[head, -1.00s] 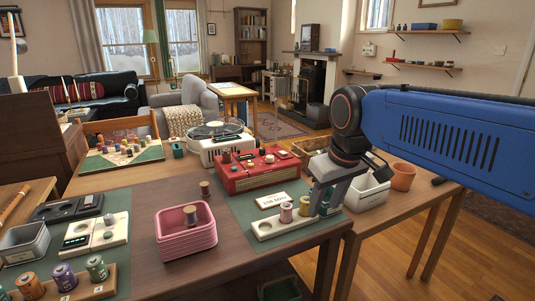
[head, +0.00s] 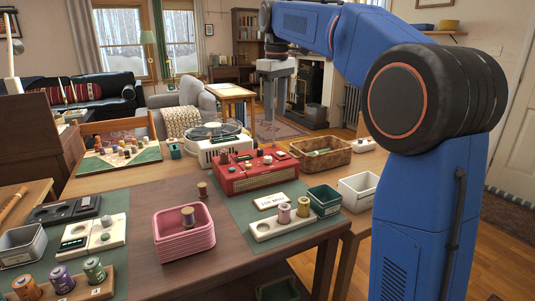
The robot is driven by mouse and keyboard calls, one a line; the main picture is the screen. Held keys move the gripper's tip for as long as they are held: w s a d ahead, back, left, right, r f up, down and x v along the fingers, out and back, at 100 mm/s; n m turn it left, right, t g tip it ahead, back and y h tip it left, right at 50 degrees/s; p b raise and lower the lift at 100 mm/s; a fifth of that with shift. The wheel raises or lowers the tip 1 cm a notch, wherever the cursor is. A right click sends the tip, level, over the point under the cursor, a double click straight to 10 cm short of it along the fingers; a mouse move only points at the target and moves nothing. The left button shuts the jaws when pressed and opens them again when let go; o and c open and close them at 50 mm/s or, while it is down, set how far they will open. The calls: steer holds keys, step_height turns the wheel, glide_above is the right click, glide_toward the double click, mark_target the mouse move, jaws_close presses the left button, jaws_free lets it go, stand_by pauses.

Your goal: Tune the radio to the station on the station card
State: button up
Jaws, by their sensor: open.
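The red radio (head: 252,172) stands on the green mat near the middle of the table, with several small knobs and parts on its top and a pale speaker grille in front. A white card (head: 272,201) with dark lettering, apparently "109 MHz", lies on the mat in front of the radio; the lettering is small. My gripper (head: 276,100) hangs in the air above and behind the radio, fingers pointing down, open and empty, clear of it.
A white tray with spools (head: 270,228) is in front of the card. A green box (head: 324,197), a white bin (head: 356,190) and a wicker basket (head: 322,152) stand to the right. A pink basket (head: 185,240) is at front left. A record player (head: 215,140) stands behind the radio.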

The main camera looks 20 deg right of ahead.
steer(key=n, duration=0.1)
glide_above(267, 157)
steer(key=shift+g, duration=0.3)
step_height(267, 157, down, 17)
steer(key=shift+d+r, duration=0.1)
stand_by(0.3)
steer(key=shift+w, duration=0.1)
steer(key=c, duration=1.1)
